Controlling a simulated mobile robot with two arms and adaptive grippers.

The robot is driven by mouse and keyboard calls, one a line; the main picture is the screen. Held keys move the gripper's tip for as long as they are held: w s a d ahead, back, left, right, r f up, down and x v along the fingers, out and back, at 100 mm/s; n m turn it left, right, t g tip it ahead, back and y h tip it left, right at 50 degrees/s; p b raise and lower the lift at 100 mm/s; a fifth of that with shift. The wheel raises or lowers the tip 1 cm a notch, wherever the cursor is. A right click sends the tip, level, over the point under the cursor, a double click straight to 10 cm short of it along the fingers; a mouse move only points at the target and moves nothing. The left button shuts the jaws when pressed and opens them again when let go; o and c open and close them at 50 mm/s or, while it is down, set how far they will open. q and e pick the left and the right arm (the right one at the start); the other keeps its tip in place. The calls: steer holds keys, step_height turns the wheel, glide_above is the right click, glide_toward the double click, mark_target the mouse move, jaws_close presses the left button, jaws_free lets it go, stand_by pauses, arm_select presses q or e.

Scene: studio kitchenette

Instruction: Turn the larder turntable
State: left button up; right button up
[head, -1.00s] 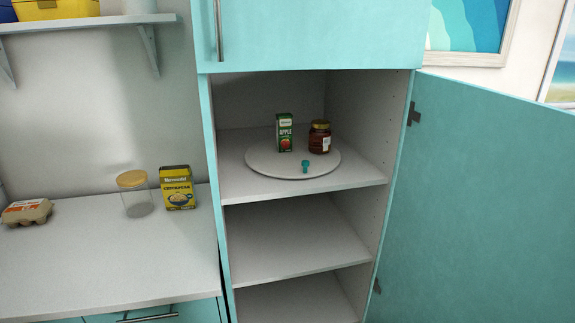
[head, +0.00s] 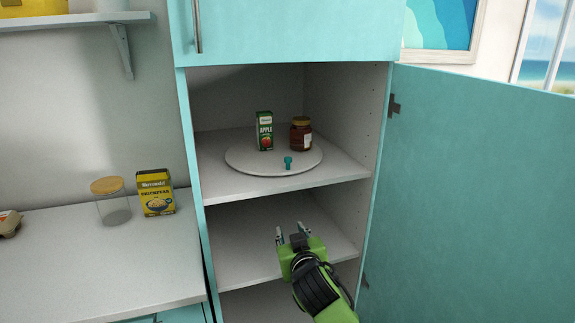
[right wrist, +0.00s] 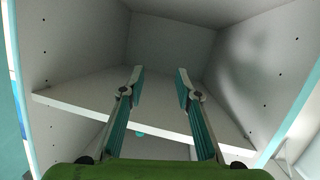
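The white round larder turntable (head: 240,164) lies on the top open shelf of the teal larder. A green apple juice carton (head: 264,131) and a dark jar with a gold lid (head: 301,134) stand on it. A small teal knob (head: 288,162) stands up near its front edge. My right gripper (head: 292,234) is in front of the larder, lower than the turntable's shelf and apart from it. In the right wrist view the right gripper's fingers (right wrist: 160,75) are spread with nothing between them. A bit of teal (right wrist: 140,133) shows beyond them there. My left gripper is not in view.
The teal larder door (head: 470,190) stands open on the right. The larder shelf (head: 330,180) has bare room around the turntable; the shelf below is empty. A counter (head: 110,260) on the left holds a glass jar (head: 112,205) and a yellow chickpea box (head: 155,192).

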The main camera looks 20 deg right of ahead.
mark_target(289, 162)
steer(key=s+r+m+t, duration=0.2)
steer(key=s+r+t, duration=0.1)
steer(key=r, duration=1.3)
steer(key=shift+h, duration=0.4)
steer(key=w+p, duration=0.1)
steer(key=w, duration=0.3)
steer(key=w+d+p, duration=0.1)
steer(key=w, duration=0.2)
steer(key=w+d, duration=0.1)
steer(key=w, duration=0.3)
steer(key=shift+w+p, duration=0.35)
steer(key=shift+p, duration=0.05)
steer(key=shift+w+d+f, duration=0.1)
steer(key=shift+w+f, duration=0.05)
steer(key=shift+w, duration=0.65)
jaws_close()
